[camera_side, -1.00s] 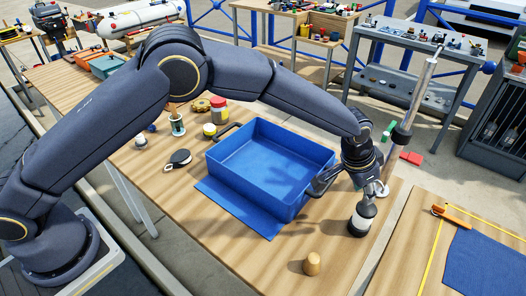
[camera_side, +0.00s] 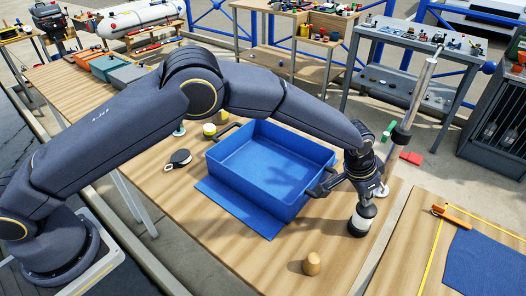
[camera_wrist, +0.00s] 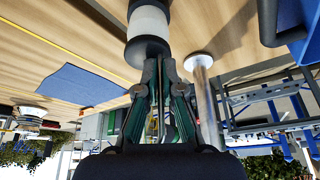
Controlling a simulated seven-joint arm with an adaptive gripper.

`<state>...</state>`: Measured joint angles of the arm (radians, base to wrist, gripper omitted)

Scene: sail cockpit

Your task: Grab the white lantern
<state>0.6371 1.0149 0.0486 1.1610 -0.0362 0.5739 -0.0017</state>
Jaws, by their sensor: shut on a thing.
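The white lantern (camera_side: 362,209) has a white middle with black ends. It stands on the wooden table to the right of the blue bin, close to the table's right edge. My gripper (camera_side: 366,194) is above it, pointing down, with its fingers at the lantern's top. In the wrist view the white and black lantern (camera_wrist: 148,24) is at the top middle, and the gripper fingers (camera_wrist: 156,68) are closed together against its dark end. Whatever thin part sits between the fingertips is hidden.
A blue bin (camera_side: 224,158) with a blue mat (camera_side: 240,212) stands left of the gripper. A metal pole (camera_side: 416,95) rises close to the right of the wrist. A small wooden peg (camera_side: 312,264) stands in front. A black pulley (camera_side: 180,157) lies left of the bin.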

